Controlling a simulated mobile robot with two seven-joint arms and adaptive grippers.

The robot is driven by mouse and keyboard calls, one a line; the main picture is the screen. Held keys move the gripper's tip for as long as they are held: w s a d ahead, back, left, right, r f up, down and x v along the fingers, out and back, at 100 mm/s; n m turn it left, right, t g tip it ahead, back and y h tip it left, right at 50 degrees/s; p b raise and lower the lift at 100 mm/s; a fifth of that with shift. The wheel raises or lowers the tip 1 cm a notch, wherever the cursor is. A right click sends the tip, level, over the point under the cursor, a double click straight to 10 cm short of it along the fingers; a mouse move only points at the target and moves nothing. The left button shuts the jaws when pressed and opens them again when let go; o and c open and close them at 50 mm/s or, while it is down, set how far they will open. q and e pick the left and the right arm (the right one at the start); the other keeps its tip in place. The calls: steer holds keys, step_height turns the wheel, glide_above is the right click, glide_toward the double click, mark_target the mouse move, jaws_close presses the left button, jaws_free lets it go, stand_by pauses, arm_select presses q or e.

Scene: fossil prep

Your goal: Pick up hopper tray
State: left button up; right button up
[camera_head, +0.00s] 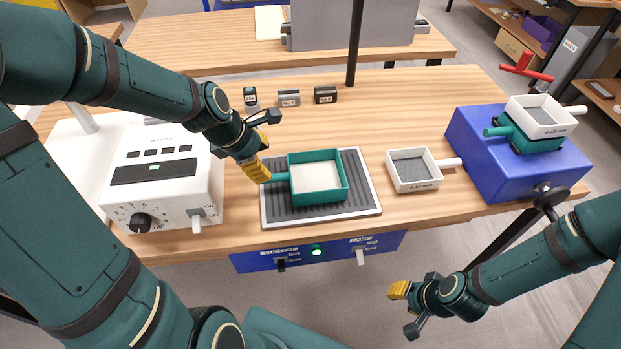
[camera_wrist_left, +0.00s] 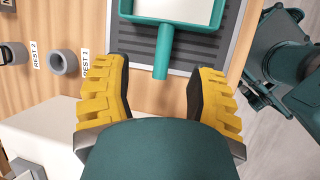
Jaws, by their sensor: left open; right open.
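The hopper tray (camera_head: 344,180), a teal square tray with a pale inside and a handle pointing left, sits on the ribbed dark mat. In the left wrist view its handle (camera_wrist_left: 163,55) points toward my left gripper (camera_wrist_left: 158,88), lying between and slightly ahead of the open yellow fingers, with gaps on both sides. In the head view my left gripper (camera_head: 265,146) is at the handle's end; one finger partly overlaps it. My right gripper (camera_head: 403,310) is open and empty, in front of the bench, well away from the tray.
A white control box (camera_head: 165,175) stands left of the tray. A white sieve (camera_head: 412,184) is to the right, then a blue machine (camera_head: 520,175) bearing a teal tray and another white sieve. Several small blocks (camera_head: 289,98) stand behind. The ribbed mat (camera_head: 369,198) has a white rim.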

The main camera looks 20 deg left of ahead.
mark_target(273, 176)
arm_select(q)
steer(key=x, duration=0.3)
steer(key=b+x, duration=0.1)
steer(key=x, duration=0.1)
steer(key=s+b+x, duration=0.1)
steer(key=x, duration=0.1)
steer(key=shift+w+a+f, duration=0.1)
steer(key=shift+w+f, duration=0.05)
steer(key=shift+f, duration=0.45)
steer(key=shift+w+f, duration=0.15)
steer(key=shift+f, duration=0.05)
jaws_close()
